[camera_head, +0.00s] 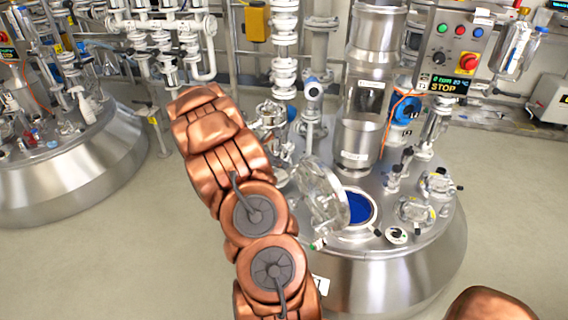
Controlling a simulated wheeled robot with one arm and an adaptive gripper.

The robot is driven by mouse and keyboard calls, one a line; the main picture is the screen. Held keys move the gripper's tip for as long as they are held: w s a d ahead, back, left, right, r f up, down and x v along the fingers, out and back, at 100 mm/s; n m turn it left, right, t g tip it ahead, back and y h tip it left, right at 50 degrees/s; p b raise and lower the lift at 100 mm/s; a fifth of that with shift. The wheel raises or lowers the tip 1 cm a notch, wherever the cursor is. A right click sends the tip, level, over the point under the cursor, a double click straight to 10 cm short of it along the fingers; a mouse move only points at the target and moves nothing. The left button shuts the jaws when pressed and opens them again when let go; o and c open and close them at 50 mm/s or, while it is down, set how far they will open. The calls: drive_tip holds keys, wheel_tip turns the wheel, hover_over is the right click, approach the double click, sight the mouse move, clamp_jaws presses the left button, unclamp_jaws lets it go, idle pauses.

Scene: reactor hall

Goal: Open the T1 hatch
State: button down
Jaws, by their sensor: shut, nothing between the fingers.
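The hatch on the right-hand steel reactor has a round clear lid (325,196), which stands tilted up on the left side of its opening. The round opening (356,207) beside it is uncovered and shows blue inside. I cannot read a T1 mark on this vessel (400,275). My copper-coloured arm rises from the bottom of the picture, left of the lid, and covers part of the vessel's left side. My gripper cannot be made out; no fingertips show.
Pipes, a steel column (362,130) and several fittings crowd the vessel's top. A control box (452,45) with a red button hangs behind it. A second vessel (70,165) stands at the left. The floor (150,260) between them is clear.

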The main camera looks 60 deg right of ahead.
drive_tip(key=w+a+r, duration=0.5)
drive_tip(key=a+r, duration=0.1)
drive_tip(key=a, duration=0.4)
drive_tip(key=shift+w, duration=0.4)
drive_tip(key=shift+a+r, duration=0.1)
drive_tip(key=shift+a, duration=0.05)
